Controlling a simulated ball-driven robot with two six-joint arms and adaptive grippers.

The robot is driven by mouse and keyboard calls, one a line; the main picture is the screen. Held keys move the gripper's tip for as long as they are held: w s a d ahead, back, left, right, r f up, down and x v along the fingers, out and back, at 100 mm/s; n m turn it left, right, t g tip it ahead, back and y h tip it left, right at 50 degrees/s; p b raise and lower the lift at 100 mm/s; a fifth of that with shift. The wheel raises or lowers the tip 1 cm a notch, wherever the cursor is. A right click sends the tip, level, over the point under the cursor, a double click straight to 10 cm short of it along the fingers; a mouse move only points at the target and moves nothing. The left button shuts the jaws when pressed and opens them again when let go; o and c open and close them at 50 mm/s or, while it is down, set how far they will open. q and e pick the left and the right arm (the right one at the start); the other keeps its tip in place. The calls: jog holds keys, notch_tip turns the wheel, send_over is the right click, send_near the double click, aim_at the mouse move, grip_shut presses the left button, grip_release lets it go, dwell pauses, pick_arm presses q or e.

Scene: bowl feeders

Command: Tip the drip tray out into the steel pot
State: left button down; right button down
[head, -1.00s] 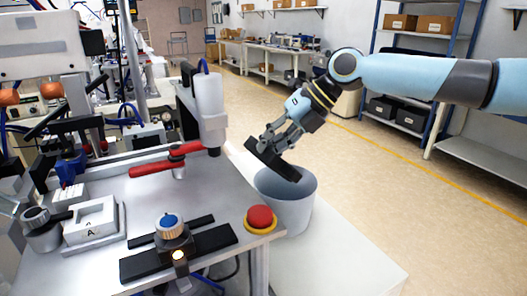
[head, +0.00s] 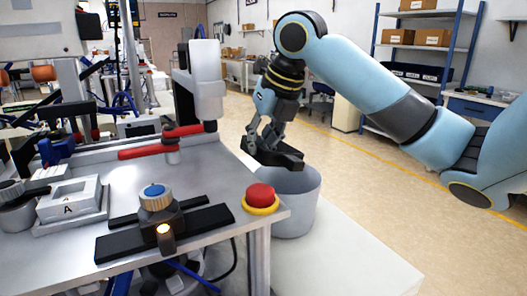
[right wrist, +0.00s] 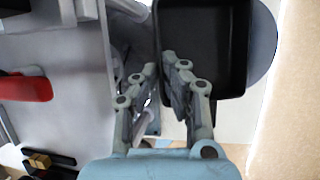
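The black drip tray (head: 277,154) is held by my right gripper (head: 262,140) above the back rim of the steel pot (head: 298,205). The tray looks close to level in the head view. In the right wrist view the tray (right wrist: 215,45) shows a dark inside, and I cannot make out any contents. My right gripper (right wrist: 161,75) is shut on the tray's left wall there. The grey pot (right wrist: 263,45) shows past the tray's right side, partly hidden by it. The pot's inside is mostly hidden in the head view. My left gripper is not in view.
The pot stands on a white surface (head: 345,260) beside the grey machine table (head: 190,190). A red button (head: 261,195) sits at the table's near corner. A red-handled clamp (head: 160,143) and a white column (head: 205,80) stand left of the tray.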

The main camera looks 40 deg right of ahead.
jog(key=shift+w+a+f+h, duration=0.15)
jog(key=shift+a+h, duration=0.2)
jog(key=shift+h, duration=0.05)
jog(key=shift+g+h, duration=0.3)
jog(key=shift+r+h+p, duration=0.2)
jog(key=shift+h+p, duration=0.2)
jog(key=shift+p, duration=0.45)
jog(key=shift+f+p, duration=0.1)
jog(key=shift+p, duration=0.35)
jog(key=shift+f+n+h, duration=0.1)
jog(key=shift+n+h, duration=0.2)
jog(key=shift+f, duration=0.1)
